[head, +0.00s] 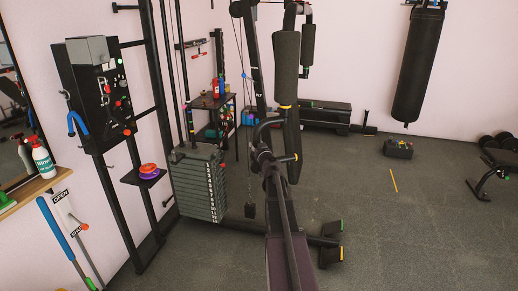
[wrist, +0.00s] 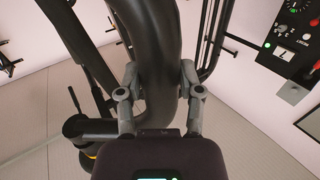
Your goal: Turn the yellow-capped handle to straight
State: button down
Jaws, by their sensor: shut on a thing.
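In the wrist view my gripper (wrist: 159,98) has its two grey fingers on either side of a thick black curved bar (wrist: 158,45), shut on it. A dark round collar (wrist: 88,126) sits at the bar's lower left, with a small yellow patch below it.
A numbered weight stack (head: 197,185) stands left of the machine. A black panel (head: 102,90) with knobs hangs on the left wall and shows in the wrist view (wrist: 297,45). A punching bag (head: 418,65) hangs at right.

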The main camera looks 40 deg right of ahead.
jog(key=w+d, duration=0.4)
jog(key=w, duration=0.2)
jog(key=shift+w+d, duration=0.15)
jog(key=shift+d, duration=0.05)
dwell(0.4)
jog(key=shift+c, duration=1.3)
grip_release()
jog(key=shift+d, duration=0.1)
jog(key=v, duration=1.2)
